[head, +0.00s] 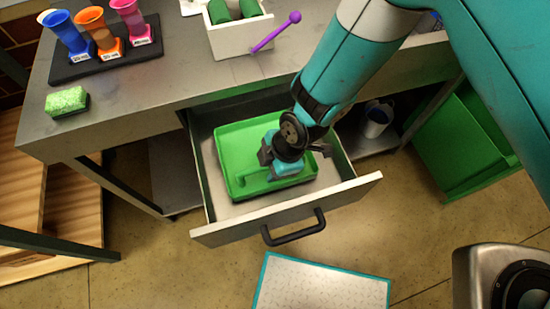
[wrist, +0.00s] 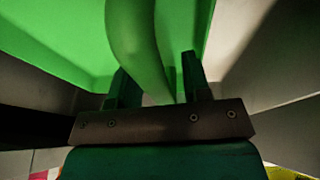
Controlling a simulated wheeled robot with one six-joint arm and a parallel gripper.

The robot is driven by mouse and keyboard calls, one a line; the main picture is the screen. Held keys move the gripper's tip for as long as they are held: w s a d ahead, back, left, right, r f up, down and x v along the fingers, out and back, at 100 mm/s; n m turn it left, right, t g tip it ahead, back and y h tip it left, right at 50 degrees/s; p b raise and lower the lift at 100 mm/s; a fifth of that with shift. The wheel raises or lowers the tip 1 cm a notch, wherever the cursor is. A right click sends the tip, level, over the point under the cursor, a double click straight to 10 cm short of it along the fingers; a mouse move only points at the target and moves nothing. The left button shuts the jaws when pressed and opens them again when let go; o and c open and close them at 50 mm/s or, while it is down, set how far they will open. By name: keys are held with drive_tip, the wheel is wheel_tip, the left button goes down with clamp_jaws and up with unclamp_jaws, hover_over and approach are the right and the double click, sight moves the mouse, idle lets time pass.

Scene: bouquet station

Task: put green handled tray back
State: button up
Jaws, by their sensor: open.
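The green handled tray (head: 236,142) lies flat inside the open drawer (head: 208,205) under the metal counter. My gripper (head: 290,162) is down over the right part of the tray and hides some of it. In the wrist view the tray's floor (wrist: 60,35) fills the upper left, and its curved green handle (wrist: 135,45) runs down between my two fingers (wrist: 155,88). The fingers stand apart on either side of the handle. I cannot tell whether either finger touches it.
The drawer front has a black handle (head: 294,229). On the counter stand a rack (head: 108,61) with colored cups, a green sponge (head: 67,102) and a white box (head: 236,38) with a purple utensil (head: 277,33). A green bin (head: 455,150) and a white cup (head: 376,121) are at right.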

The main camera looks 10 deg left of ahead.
drive_tip(key=b+v, duration=0.1)
drive_tip(key=v, duration=1.1)
drive_tip(key=w+d+r+m, duration=0.1)
drive_tip(key=d+r+m, duration=0.75)
drive_tip(key=r, duration=0.45)
drive_tip(key=s+d+r+m, duration=0.6)
drive_tip(key=d+r+m, duration=0.2)
drive_tip(key=d+m, duration=0.1)
drive_tip(key=shift+s+d+t+y, duration=0.25)
drive_tip(key=shift+d+t+y, duration=0.15)
drive_tip(key=shift+d, duration=0.5)
drive_tip(key=shift+r, duration=0.2)
